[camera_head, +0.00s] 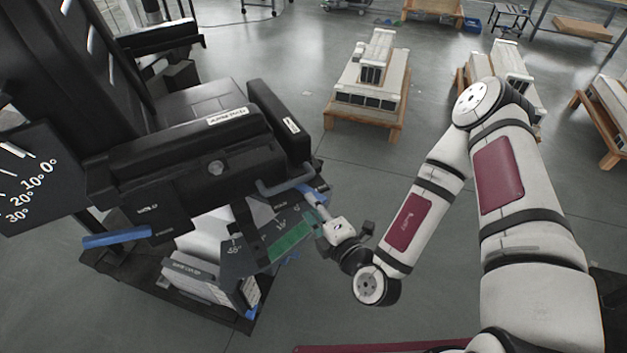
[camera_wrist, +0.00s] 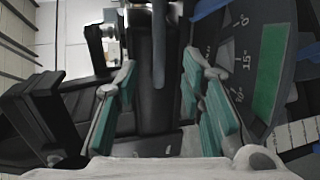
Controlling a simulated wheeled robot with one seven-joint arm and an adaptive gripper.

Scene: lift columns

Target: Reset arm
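My arm reaches from the right of the head view to a black padded chair-like machine (camera_head: 190,160) on the left. My gripper (camera_head: 318,205) is beside the machine's near right corner, close to a grey-blue handle (camera_head: 285,185). In the wrist view my gripper (camera_wrist: 160,80) has its two teal-padded fingers spread apart. A dark grey bar (camera_wrist: 158,45) shows in the gap between them, and neither finger visibly presses on it. Whether the fingers touch the machine is hidden in the head view.
A blue-ended lever (camera_head: 118,238) sticks out at the machine's lower left. Wooden pallets with pale stacked parts (camera_head: 365,110) stand behind. The floor between them is open.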

